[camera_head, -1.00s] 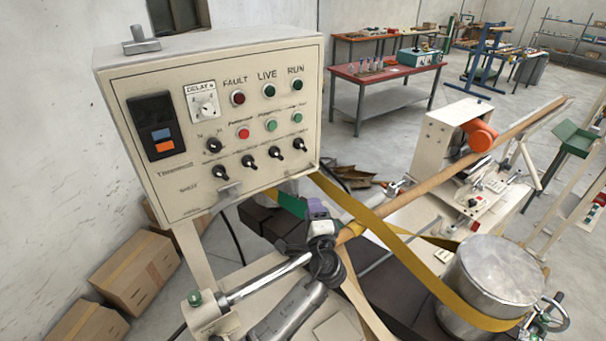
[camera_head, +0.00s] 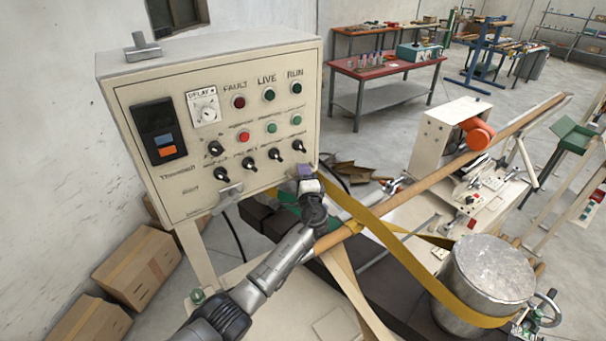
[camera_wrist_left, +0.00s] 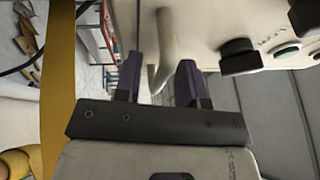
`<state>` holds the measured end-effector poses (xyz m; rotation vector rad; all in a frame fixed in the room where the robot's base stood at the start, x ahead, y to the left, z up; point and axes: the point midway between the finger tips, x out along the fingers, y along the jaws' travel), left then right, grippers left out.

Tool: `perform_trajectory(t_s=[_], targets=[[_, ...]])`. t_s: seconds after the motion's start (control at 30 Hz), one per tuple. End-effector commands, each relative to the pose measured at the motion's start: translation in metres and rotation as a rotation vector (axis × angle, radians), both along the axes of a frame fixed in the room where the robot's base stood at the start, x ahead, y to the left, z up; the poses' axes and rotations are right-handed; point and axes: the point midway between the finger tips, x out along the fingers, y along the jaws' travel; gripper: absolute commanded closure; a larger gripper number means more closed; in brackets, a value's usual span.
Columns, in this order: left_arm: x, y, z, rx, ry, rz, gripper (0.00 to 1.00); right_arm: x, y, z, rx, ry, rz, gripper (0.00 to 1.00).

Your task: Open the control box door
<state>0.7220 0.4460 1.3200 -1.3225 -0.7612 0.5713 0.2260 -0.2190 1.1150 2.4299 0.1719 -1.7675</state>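The cream control box (camera_head: 200,120) stands upright at the left of the head view. Its front door panel (camera_head: 185,190) carries lamps, switches and a dial, and looks closed. A grey metal latch (camera_head: 228,194) sits at the panel's lower edge. My left gripper (camera_head: 306,172) is at the box's lower right corner. In the left wrist view, its two purple fingers (camera_wrist_left: 160,68) are apart, with a bent cream handle (camera_wrist_left: 164,40) between them. I cannot tell whether either finger touches it. The handle is not clearly visible in the head view. My right gripper is not in view.
A yellow strap (camera_head: 395,245) runs from beside the box to a metal drum (camera_head: 492,270) and passes close to my left gripper. A long brown tube (camera_head: 440,177) crosses behind. Cardboard boxes (camera_head: 137,265) lie on the floor at left.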

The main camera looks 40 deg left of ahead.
Motion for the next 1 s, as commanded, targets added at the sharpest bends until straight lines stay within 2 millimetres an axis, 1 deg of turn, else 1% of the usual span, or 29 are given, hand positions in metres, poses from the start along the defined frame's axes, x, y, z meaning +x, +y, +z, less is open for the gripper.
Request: perform_trajectory(t_s=[0.33, 0.37, 0.73, 1.0], targets=[[0.0011, 0.0016, 0.0005, 0.0, 0.0, 0.0, 0.63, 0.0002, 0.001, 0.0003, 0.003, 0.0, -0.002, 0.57], [0.0011, 0.0016, 0.0005, 0.0, 0.0, 0.0, 0.65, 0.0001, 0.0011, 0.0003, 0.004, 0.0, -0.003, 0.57], [0.001, 0.0014, 0.0005, 0.0, 0.0, 0.0, 1.0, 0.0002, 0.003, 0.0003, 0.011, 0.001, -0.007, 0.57], [0.001, 0.0013, 0.0005, 0.0, 0.0, 0.001, 1.0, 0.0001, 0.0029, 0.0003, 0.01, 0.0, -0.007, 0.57]])
